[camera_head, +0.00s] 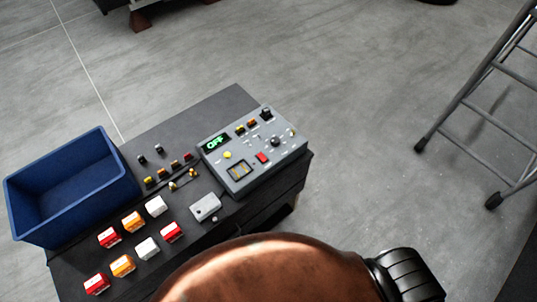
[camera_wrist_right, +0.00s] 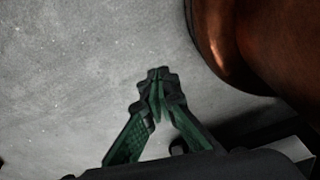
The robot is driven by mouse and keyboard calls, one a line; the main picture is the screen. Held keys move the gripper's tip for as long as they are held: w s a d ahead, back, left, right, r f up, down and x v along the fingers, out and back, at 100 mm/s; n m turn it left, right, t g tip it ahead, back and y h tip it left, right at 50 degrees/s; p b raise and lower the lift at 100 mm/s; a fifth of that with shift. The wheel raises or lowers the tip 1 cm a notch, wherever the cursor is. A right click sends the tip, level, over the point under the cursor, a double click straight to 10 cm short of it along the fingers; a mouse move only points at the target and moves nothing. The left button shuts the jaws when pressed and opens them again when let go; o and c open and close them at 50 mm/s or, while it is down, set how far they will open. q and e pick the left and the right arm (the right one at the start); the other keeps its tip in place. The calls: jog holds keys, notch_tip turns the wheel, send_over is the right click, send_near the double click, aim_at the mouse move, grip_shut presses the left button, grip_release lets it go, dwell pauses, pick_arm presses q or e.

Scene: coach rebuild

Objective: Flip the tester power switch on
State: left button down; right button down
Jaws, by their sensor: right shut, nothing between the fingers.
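The grey tester (camera_head: 255,150) sits at the right end of the dark bench top in the head view. Its green display (camera_head: 215,143) reads OFF. Its face carries a red rectangular switch (camera_head: 262,158), a dark framed socket (camera_head: 239,170), a yellow button and several knobs. I cannot tell for sure which control is the power switch. My right gripper (camera_wrist_right: 158,75) is shut and empty in the right wrist view, with bare grey floor behind it and no tester in sight there. Neither gripper shows in the head view.
A blue bin (camera_head: 72,190) stands at the bench's left end. Several red, orange and white blocks (camera_head: 133,222), a small grey box (camera_head: 205,207) and small parts lie on the bench (camera_head: 225,105). A metal ladder (camera_head: 480,100) stands at the right. The floor between is clear.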

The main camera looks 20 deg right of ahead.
jog(key=w+r+t, duration=0.1)
jog(key=w+r, duration=1.2)
jog(key=w, duration=0.3)
jog(key=w+d+r+m+t, duration=0.1)
jog(key=w+r, duration=0.3)
jog(key=r, duration=1)
jog(key=w+r+t, duration=0.1)
jog(key=w+r, duration=0.3)
jog(key=r, duration=0.9)
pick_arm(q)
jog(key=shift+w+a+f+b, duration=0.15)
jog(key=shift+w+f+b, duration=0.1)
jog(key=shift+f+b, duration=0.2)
pick_arm(e)
jog(key=w+a+r+n+t+y, duration=0.1)
jog(key=w+a+r+t+y, duration=0.1)
jog(key=w+a+r+t, duration=0.2)
jog(key=w+a+r+n+t+y, duration=0.1)
jog(key=w+a+r+t+y, duration=0.1)
jog(key=w+r, duration=0.6)
jog(key=w+a+r+n+t+y, duration=0.1)
jog(key=w+a+r+t, duration=0.4)
jog(key=r, duration=0.8)
jog(key=shift+w+a+t+y, duration=0.3)
jog(key=shift+w+a+y, duration=0.2)
jog(key=shift+w+a, duration=0.35)
jog(key=shift+a, duration=0.15)
